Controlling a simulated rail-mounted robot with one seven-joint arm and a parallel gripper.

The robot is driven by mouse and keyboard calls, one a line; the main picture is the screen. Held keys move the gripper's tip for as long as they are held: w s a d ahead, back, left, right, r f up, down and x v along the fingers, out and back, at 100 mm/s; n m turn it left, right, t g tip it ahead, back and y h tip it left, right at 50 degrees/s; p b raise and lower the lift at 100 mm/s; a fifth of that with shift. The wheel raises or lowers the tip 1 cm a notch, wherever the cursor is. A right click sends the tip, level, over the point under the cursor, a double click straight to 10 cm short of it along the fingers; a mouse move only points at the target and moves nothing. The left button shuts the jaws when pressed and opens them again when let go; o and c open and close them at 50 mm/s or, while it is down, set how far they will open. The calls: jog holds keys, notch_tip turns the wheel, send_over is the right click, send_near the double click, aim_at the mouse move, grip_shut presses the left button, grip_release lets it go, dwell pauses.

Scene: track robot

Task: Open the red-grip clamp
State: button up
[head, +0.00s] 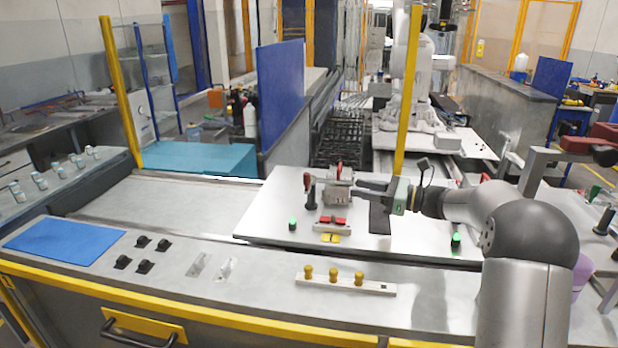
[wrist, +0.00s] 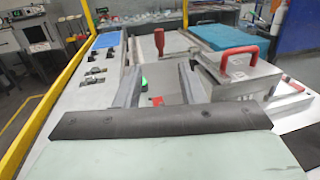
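A red upright grip (wrist: 158,42), which appears to be the clamp's, stands beyond my fingers in the wrist view. It also shows in the head view as a small red grip (head: 307,182) at the left of a metal block (head: 338,192). The clamp's lower parts are too small to make out. My gripper (head: 358,188) reaches in from the right at the block. In the wrist view my gripper (wrist: 158,75) has its two fingers wide apart, with nothing held between them. The grip appears in line with the gap, apart from the fingers.
The metal block carries a red handle (wrist: 232,56), close to the right finger in the wrist view. Red pieces (head: 333,221), yellow pieces (head: 330,238) and a green-lit button (head: 292,224) are in front. A yellow post (head: 407,90) rises behind my gripper. The grey panel (head: 160,215) at left is clear.

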aim_at(307, 190)
jog(key=p+x, duration=0.3)
jog(key=x, duration=1.2)
jog(key=shift+a+f, duration=0.1)
jog(key=shift+a, duration=0.1)
jog(key=shift+c, duration=0.4)
grip_shut()
